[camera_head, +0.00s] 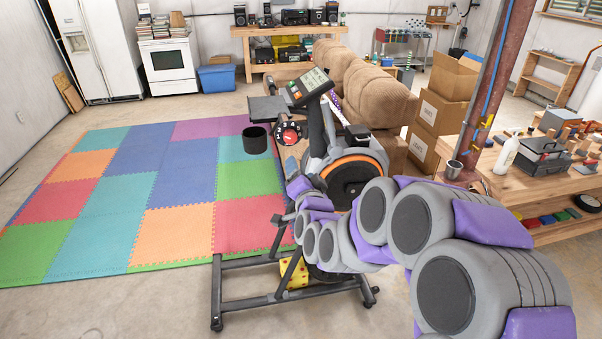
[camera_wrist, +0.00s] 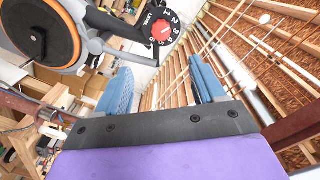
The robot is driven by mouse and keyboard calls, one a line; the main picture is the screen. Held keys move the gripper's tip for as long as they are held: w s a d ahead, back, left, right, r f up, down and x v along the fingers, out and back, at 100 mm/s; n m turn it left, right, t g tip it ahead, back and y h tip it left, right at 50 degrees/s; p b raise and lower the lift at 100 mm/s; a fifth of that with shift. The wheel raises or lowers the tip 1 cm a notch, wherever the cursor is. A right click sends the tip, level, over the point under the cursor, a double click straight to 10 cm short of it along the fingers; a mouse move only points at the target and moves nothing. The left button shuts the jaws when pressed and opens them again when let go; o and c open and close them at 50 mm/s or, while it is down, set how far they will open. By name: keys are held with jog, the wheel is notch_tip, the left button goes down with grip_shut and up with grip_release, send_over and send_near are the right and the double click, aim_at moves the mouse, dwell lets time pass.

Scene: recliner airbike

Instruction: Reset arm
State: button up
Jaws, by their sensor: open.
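My arm, grey and purple, reaches in from the lower right of the head view toward the exercise bike (camera_head: 345,170). My gripper (camera_head: 292,172) is at the end of it, beside the bike's left side and below its console. In the wrist view my gripper (camera_wrist: 165,88) shows two blue fingers spread apart with nothing between them. The bike's round orange-ringed wheel (camera_wrist: 32,32) is at the upper left there. A red level dial (camera_wrist: 163,30) shows above the fingers, apart from them. The same dial is on the bike in the head view (camera_head: 288,133).
A wooden workbench (camera_head: 560,185) with tools and a red post (camera_head: 487,95) stand at the right. A brown recliner (camera_head: 365,85) and cardboard boxes (camera_head: 440,105) are behind the bike. The coloured foam mat (camera_head: 120,200) at the left is mostly clear.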

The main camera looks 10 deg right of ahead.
jog(key=s+a+f+n+g+y, duration=0.1)
jog(key=s+a+f+n+g, duration=0.2)
jog(key=s, duration=0.4)
jog(key=s+a+f+n+g+y, duration=0.1)
jog(key=s+f+n+g, duration=0.25)
jog(key=s+g, duration=0.35)
jog(key=s+d+n+g, duration=0.1)
jog(key=s+g, duration=0.2)
jog(key=s, duration=0.7)
jog(key=s+d+n+g+h, duration=0.1)
jog(key=s+d+g, duration=0.1)
jog(key=s, duration=0.9)
jog(key=s+d+f+n+g, duration=0.1)
jog(key=s+g, duration=0.3)
jog(key=s, duration=0.7)
jog(key=shift+d+g+h, duration=0.25)
jog(key=shift+g+h, duration=0.05)
